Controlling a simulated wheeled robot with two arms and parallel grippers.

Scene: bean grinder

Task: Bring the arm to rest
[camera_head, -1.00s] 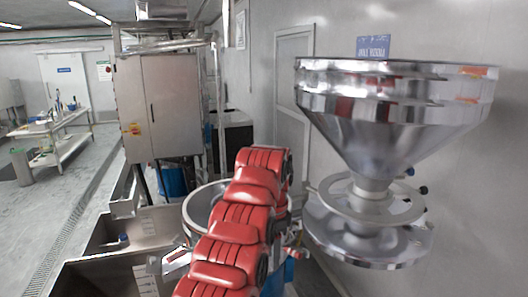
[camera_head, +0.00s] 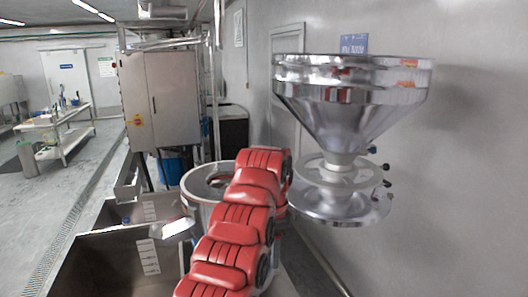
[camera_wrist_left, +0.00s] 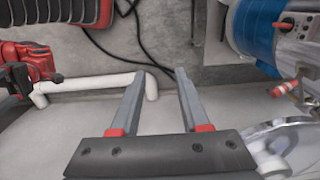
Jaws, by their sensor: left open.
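My red left arm reaches up through the middle of the head view, and its gripper cannot be made out there. In the left wrist view my left gripper (camera_wrist_left: 157,80) is open, with two grey fingers apart and nothing between them. Beyond the fingers are a grey wall, a floor and a white pipe (camera_wrist_left: 95,84). A blue cylindrical machine part (camera_wrist_left: 255,35) is to the right of the fingers, apart from them. My right gripper is not in either view.
A steel hopper (camera_head: 350,100) stands right of my arm near the wall. A round steel vessel (camera_head: 203,203) is partly hidden behind my arm. Steel bins (camera_head: 95,262) are at lower left. A tall steel cabinet (camera_head: 162,100) stands behind. The floor at far left is open.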

